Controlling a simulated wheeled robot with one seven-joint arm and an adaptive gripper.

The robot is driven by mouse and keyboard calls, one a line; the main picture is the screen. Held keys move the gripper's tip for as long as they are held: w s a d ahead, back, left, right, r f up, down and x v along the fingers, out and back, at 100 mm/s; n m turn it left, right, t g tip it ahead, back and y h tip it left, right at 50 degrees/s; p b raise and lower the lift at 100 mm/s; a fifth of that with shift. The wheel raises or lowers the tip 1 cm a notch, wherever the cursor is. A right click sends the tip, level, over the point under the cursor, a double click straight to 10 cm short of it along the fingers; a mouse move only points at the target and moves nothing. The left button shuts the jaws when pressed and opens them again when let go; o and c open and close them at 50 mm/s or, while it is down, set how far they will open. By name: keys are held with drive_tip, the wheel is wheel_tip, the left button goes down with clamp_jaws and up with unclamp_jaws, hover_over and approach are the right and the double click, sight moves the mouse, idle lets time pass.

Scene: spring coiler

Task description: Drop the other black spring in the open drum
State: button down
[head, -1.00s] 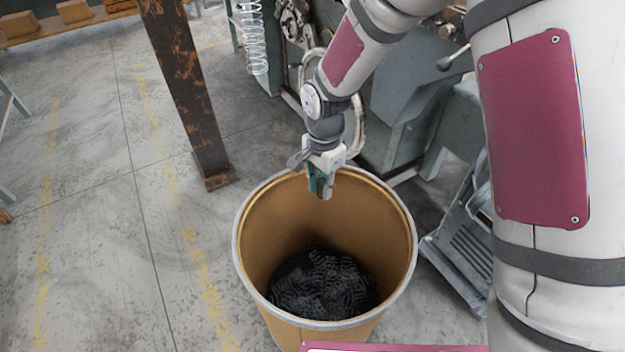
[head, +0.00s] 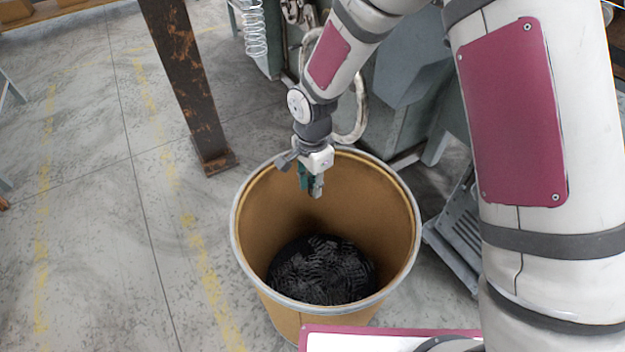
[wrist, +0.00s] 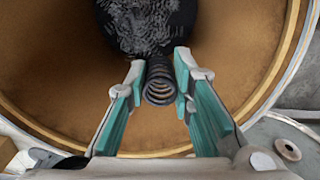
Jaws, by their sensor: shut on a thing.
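My gripper (head: 312,186) is over the back part of the open drum (head: 412,240), its fingers pointing down inside the rim. In the wrist view my gripper (wrist: 160,84) is shut on a black spring (wrist: 160,90), held between the tips of the teal-padded fingers. The spring is hard to make out in the head view. The drum is brown fibre with a grey metal rim and stands upright; its wall also shows in the wrist view (wrist: 60,70). Many black springs (head: 322,272) lie in a heap on the drum's bottom, below the held spring and apart from it.
A rusty steel post (head: 185,80) stands on the floor behind and left of the drum. Grey-green machinery (head: 410,90) stands behind and to the right. A pale coiled spring (head: 253,30) hangs at the top. The floor (head: 90,230) left of the drum is clear.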

drive_tip(key=c, duration=1.3)
unclamp_jaws()
wheel_tip(320, 180, up, 11)
drive_tip(key=shift+r, duration=0.55)
